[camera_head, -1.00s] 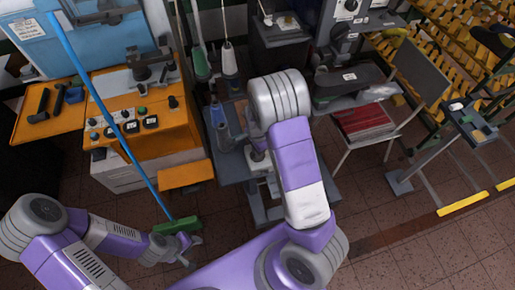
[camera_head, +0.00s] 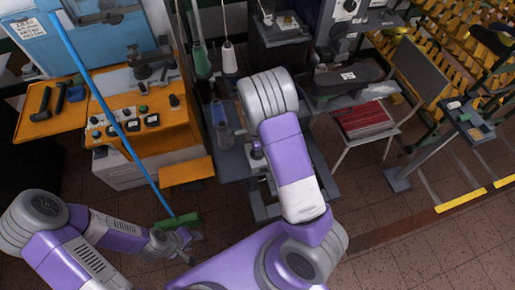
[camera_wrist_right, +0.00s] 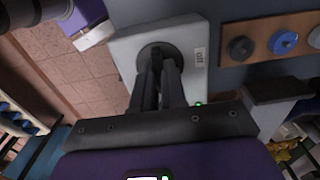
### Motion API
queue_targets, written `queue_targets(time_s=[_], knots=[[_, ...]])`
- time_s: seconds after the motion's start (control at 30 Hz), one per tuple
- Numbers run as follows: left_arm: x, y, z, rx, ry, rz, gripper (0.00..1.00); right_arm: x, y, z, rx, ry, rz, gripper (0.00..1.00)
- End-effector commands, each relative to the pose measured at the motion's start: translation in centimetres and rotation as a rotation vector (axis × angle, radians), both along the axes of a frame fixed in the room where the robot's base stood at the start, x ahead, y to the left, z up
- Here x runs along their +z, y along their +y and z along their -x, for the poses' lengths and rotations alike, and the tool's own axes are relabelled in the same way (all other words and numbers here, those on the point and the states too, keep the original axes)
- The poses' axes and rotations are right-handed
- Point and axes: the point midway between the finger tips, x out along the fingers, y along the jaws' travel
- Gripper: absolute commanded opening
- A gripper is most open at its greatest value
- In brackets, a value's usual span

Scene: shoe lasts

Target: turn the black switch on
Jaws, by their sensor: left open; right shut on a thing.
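The black switch (camera_wrist_right: 146,52) is a round dark knob on a pale plate (camera_wrist_right: 122,48) in the right wrist view. My right gripper (camera_wrist_right: 158,68) is shut on the switch's raised middle, its two fingers close together over it. A small white label (camera_wrist_right: 200,57) is on the plate beside the knob; its lettering is too small to read surely. In the head view the switch and right gripper are hidden by my right arm. My left gripper (camera_head: 184,246) is open and empty at lower left, close to a green broom head.
The broom's green head (camera_head: 178,222) and blue handle (camera_head: 105,110) are near my left arm. An orange control machine (camera_head: 150,140) stands behind. A grey chair (camera_head: 375,118) and a grey stand (camera_head: 405,178) are to the right. Other knobs (camera_wrist_right: 284,43) sit on a brown panel near the switch.

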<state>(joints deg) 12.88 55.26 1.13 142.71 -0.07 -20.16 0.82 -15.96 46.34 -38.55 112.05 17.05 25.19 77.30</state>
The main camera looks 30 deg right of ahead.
Motion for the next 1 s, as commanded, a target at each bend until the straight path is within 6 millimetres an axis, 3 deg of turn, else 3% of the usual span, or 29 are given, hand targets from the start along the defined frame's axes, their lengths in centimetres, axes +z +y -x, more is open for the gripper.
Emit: queue_targets(time_s=[0.07, 0.1, 0.27, 0.57, 1.0], knots=[[0.0, 0.0, 0.0, 0.0, 0.0, 0.0, 0.43, 0.1, 0.0, -0.1, -0.004, -0.003, 0.0, 0.0], [0.0, 0.0, 0.0, 0.0, 0.0, 0.0, 0.43, 0.1, 0.0, -0.1, -0.004, -0.003, 0.0, 0.15], [0.0, 0.0, 0.0, 0.0, 0.0, 0.0, 0.43, 0.0, 0.0, -0.1, -0.002, -0.002, 0.0, 0.37], [0.0, 0.0, 0.0, 0.0, 0.0, 0.0, 0.43, 0.3, 0.0, 0.0, -0.001, -0.001, -0.001, 0.37], [1.0, 0.0, 0.0, 0.0, 0.0, 0.0, 0.43, 6.7, 0.0, -0.1, 0.0, -0.004, 0.0, 0.37]])
